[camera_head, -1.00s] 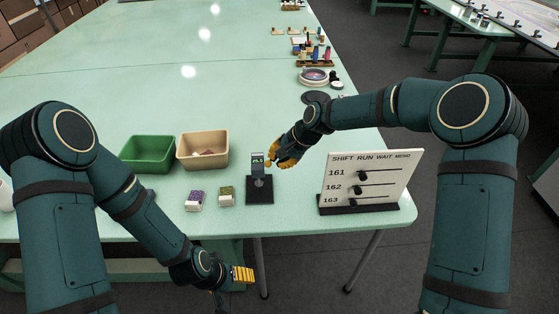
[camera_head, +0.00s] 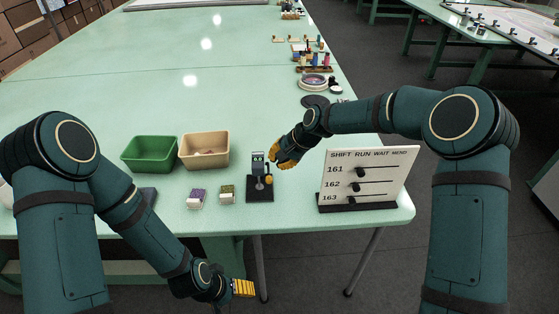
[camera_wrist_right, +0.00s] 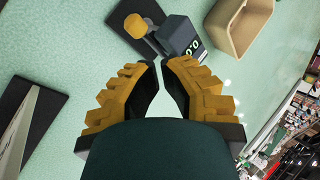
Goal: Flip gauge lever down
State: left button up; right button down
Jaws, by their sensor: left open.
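The gauge (camera_head: 258,166) is a small dark grey upright device with a lit display, on a black base plate near the table's front edge. Its lever ends in an orange knob (camera_head: 268,179), which sits low on the gauge's right side in the head view. In the right wrist view the gauge (camera_wrist_right: 182,36) and the knob (camera_wrist_right: 135,26) lie just beyond my fingertips. My right gripper (camera_wrist_right: 161,66) has its fingertips almost together, nothing between them, apart from the knob. My left gripper (camera_head: 244,288) is open and empty, low in front of the table edge.
A green bin (camera_head: 149,154) and a tan bin (camera_head: 204,151) stand left of the gauge. A white board with sliders (camera_head: 366,176) stands to the right. The table (camera_head: 100,75) behind is mostly clear.

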jog(key=shift+w+r+p, duration=0.3)
jog(key=shift+w+p, duration=0.15)
jog(key=shift+w, duration=0.4)
jog(key=shift+d, duration=0.1)
jog(key=v, duration=1.2)
